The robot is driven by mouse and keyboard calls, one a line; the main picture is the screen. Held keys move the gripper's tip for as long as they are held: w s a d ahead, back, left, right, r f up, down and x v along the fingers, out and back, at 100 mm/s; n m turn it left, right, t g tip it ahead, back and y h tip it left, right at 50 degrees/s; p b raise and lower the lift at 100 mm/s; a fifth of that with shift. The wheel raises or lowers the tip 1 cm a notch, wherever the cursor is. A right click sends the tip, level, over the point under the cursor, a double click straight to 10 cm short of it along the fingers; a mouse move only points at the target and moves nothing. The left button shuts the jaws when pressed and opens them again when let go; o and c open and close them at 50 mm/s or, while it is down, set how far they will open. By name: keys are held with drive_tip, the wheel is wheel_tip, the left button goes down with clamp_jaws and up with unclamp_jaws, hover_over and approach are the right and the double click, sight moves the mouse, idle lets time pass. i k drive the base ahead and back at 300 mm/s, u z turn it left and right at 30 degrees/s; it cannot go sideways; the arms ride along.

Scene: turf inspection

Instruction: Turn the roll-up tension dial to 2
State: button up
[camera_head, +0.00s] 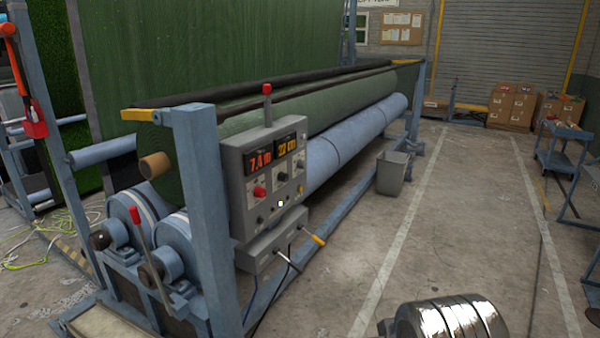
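A grey control panel (236,160) stands on the blue frame of the roll-up machine, left of the picture's middle. It has a red display (259,161) and an amber display (287,145). Below them are a red knob (259,191), a black knob (282,177) and several smaller controls, one of them lit (281,204). Labels and dial marks are too small to read, so I cannot tell which knob is the roll-up tension dial or where it points.
A green turf roll (330,105) and blue roller (350,143) run behind the panel. A grey bin (392,173) stands right. The floor between white lines is clear.

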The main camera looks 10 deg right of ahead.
sight(282, 176)
drive_tip(key=u, duration=0.05)
drive_tip(key=i, duration=0.8)
drive_tip(key=u, duration=0.65)
drive_tip(key=i, duration=0.65)
drive_tip(key=u, duration=0.4)
